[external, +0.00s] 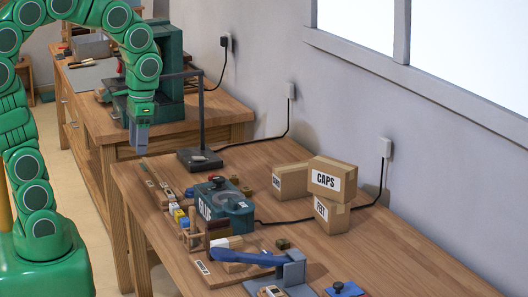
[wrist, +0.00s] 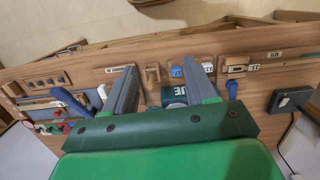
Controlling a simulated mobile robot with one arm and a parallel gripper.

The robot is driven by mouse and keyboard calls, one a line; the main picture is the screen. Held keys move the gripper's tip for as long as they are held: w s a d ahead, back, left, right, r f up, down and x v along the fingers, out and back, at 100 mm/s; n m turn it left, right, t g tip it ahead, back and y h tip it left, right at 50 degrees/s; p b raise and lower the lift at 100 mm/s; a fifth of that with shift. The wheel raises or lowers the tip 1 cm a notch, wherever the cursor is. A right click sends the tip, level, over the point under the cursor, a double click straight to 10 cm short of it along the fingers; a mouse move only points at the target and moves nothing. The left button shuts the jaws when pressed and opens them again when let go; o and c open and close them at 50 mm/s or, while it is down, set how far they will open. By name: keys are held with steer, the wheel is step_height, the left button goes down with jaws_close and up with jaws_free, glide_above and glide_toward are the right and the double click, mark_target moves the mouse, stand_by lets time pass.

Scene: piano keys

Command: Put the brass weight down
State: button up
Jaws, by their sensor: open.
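My gripper (external: 140,148) hangs from the green arm at the far left end of the workbench, pointing down above it. In the wrist view my gripper (wrist: 162,68) has its two grey fingers wide apart, with nothing held between them. Small brass-coloured round pieces (external: 246,191) sit on the bench just behind the teal glue pot (external: 236,212). They are too small for me to tell which is the brass weight. In the wrist view the glue pot (wrist: 173,97) is partly hidden behind my gripper, and no brass weight is clear there.
Three cardboard boxes (external: 325,178) are stacked near the wall. A black lamp stand (external: 200,157) stands at the bench's back left. A blue-handled tool (external: 248,256) lies at the front. Bare wood (external: 400,255) is free at the right.

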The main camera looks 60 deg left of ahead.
steer(key=s+d+f, duration=0.1)
steer(key=s+d, duration=0.2)
steer(key=s, duration=1)
steer(key=shift+s+f, duration=0.15)
steer(key=shift+f, duration=0.25)
steer(key=shift+o, duration=2.4)
steer(key=shift+w+r, duration=0.15)
steer(key=shift+w, duration=0.2)
steer(key=o, duration=0.3)
steer(key=w+r, duration=0.1)
steer(key=w, duration=0.3)
steer(key=w+d+r, duration=0.1)
steer(key=w+r, duration=0.1)
steer(key=w, duration=0.2)
steer(key=w+r, duration=0.1)
steer(key=w, duration=0.3)
steer(key=shift+d+r, duration=0.15)
steer(key=shift+o, duration=0.2)
steer(key=w+d, duration=0.3)
steer(key=w, duration=0.8)
steer(key=w+d+t, duration=0.1)
steer(key=w+d, duration=0.3)
steer(key=w, duration=0.8)
steer(key=w+d, duration=0.3)
steer(key=w, duration=0.8)
step_height(320, 180, down, 9)
